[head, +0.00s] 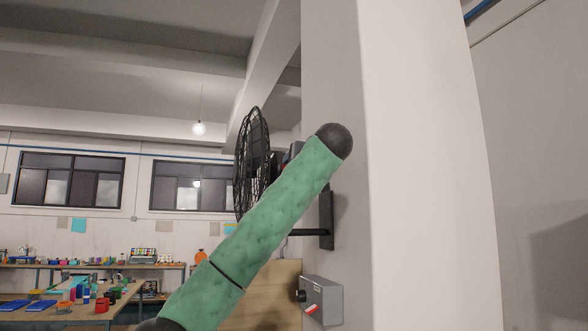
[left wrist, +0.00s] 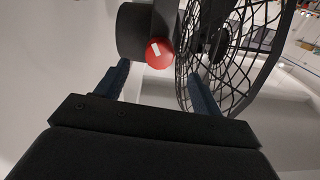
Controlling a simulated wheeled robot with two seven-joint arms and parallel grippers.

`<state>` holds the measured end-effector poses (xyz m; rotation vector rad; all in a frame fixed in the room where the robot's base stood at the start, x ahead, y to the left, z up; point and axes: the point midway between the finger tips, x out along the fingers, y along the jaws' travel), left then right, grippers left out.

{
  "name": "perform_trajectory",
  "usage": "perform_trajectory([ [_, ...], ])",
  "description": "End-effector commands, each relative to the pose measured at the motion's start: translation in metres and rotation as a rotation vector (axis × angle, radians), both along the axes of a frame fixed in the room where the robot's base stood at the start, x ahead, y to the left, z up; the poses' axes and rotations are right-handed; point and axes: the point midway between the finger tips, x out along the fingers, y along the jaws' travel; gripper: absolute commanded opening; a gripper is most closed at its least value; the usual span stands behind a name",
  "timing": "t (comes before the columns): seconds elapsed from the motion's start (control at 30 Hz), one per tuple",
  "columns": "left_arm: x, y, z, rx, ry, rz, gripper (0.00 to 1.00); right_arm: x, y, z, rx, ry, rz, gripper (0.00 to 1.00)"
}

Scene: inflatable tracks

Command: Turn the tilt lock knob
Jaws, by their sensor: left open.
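The red round tilt lock knob (left wrist: 160,56), with a white mark on it, shows in the left wrist view beside a dark cylindrical housing (left wrist: 134,34). My left gripper (left wrist: 157,71) is open, its two blue fingers spread on either side below the knob in the picture. Nothing is between the fingers close to the palm; contact with the knob cannot be told. In the head view the black wall fan (head: 252,160) is seen edge-on beside the pillar. My green-sleeved left arm crosses in front of its mount and hides the knob and gripper.
The fan's wire cage (left wrist: 240,62) is close to the right finger. A white pillar (head: 420,180) fills the right of the head view, with a grey control box (head: 327,293) low on it. A workbench (head: 85,314) with many small items stands far left.

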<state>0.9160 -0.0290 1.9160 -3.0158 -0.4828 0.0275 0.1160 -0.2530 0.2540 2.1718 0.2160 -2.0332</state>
Motion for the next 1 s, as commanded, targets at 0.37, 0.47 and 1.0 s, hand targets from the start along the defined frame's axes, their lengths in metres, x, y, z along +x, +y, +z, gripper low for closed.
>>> perform_trajectory([
  [0.37, 0.007, 0.002, 0.003, -0.085, -0.031, -0.002, 0.68, -0.001, 0.0, 0.004, 0.011, -0.049, 0.001, 0.36],
  [0.47, 0.015, 0.005, 0.004, -0.085, -0.031, -0.003, 0.68, -0.016, -0.003, 0.005, 0.009, -0.038, 0.001, 0.36],
  [1.0, 0.07, 0.023, 0.003, -0.084, -0.03, -0.002, 0.68, -0.037, -0.007, 0.037, 0.007, -0.025, 0.001, 0.36],
])
